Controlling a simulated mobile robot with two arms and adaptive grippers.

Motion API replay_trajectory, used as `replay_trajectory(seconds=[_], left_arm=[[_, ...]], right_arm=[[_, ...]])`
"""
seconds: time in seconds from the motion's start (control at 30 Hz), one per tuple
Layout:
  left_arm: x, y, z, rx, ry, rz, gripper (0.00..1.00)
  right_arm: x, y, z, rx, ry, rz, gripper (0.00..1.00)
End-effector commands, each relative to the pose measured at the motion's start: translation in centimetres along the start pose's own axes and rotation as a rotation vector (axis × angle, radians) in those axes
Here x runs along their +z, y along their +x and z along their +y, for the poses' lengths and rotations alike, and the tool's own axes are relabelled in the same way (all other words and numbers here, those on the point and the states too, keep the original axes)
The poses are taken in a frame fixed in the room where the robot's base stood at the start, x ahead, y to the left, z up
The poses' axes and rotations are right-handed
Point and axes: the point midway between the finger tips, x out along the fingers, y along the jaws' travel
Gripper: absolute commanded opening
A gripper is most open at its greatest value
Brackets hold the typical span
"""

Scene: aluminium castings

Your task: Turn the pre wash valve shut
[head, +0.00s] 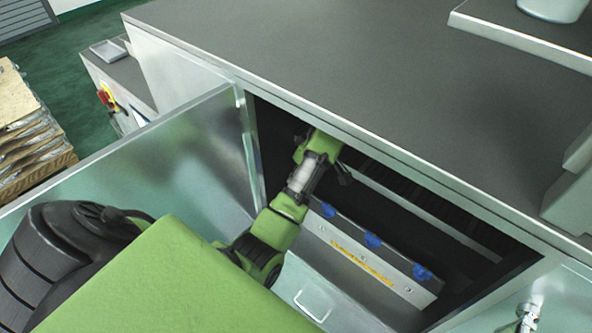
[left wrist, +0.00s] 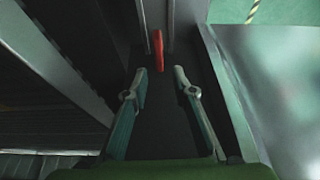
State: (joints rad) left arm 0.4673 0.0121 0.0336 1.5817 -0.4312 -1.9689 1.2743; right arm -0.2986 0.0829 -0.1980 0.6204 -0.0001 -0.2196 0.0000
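In the left wrist view a narrow red handle (left wrist: 158,50) stands in a dark recess just past my fingertips, beside a grey vertical edge. It is the only valve-like lever I see there; no label on it is readable. My left gripper (left wrist: 160,80) is open and empty, its two fingers apart on either side of the line to the handle, not touching it. In the head view my left arm reaches into the open cabinet, and its gripper is mostly hidden under the top edge. The red handle is hidden there. My right gripper is in neither view.
An open metal door (head: 185,165) stands left of the cabinet opening. Inside is a grey panel (head: 318,228) with blue knobs (head: 372,240) and a yellow strip (head: 361,262). The dark cabinet top (head: 370,75) overhangs the arm. Another open door (head: 560,300) is at lower right.

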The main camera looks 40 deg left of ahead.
Motion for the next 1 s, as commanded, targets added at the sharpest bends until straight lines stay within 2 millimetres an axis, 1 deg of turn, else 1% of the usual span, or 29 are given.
replay_trajectory(seconds=[0.03, 0.1, 0.23, 0.33, 0.53, 0.57, 0.6, 0.63, 0.67, 1.0], left_arm=[[-0.1, 0.8, -0.1, -0.003, 0.002, 0.000, 0.25], [-0.1, 1.4, -0.1, -0.002, 0.002, 0.001, 0.25], [0.0, 2.6, 0.0, -0.001, 0.003, -0.001, 0.25], [0.0, 3.0, 0.0, 0.001, 0.002, -0.001, 0.25], [0.0, 3.1, 0.0, 0.002, 0.002, -0.001, 0.25], [0.0, 3.1, 0.0, 0.002, 0.002, -0.001, 0.22], [0.0, 3.1, 0.0, 0.002, 0.002, -0.001, 0.12], [0.0, 3.1, 0.0, 0.002, 0.002, -0.001, 0.04], [0.0, 3.1, 0.0, 0.002, 0.002, -0.001, 0.00], [0.0, 3.0, 0.0, 0.008, 0.016, -0.001, 0.00]], right_arm=[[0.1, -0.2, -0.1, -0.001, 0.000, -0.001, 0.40], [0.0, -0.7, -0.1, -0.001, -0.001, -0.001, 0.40], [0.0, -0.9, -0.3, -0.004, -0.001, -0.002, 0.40], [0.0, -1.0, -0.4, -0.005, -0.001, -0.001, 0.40], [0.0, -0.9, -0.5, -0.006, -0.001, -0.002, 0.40], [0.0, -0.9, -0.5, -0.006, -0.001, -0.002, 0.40], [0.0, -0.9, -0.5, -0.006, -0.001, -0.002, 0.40], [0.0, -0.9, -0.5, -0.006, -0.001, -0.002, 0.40], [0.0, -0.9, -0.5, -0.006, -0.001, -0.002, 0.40], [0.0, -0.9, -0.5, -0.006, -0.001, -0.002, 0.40]])
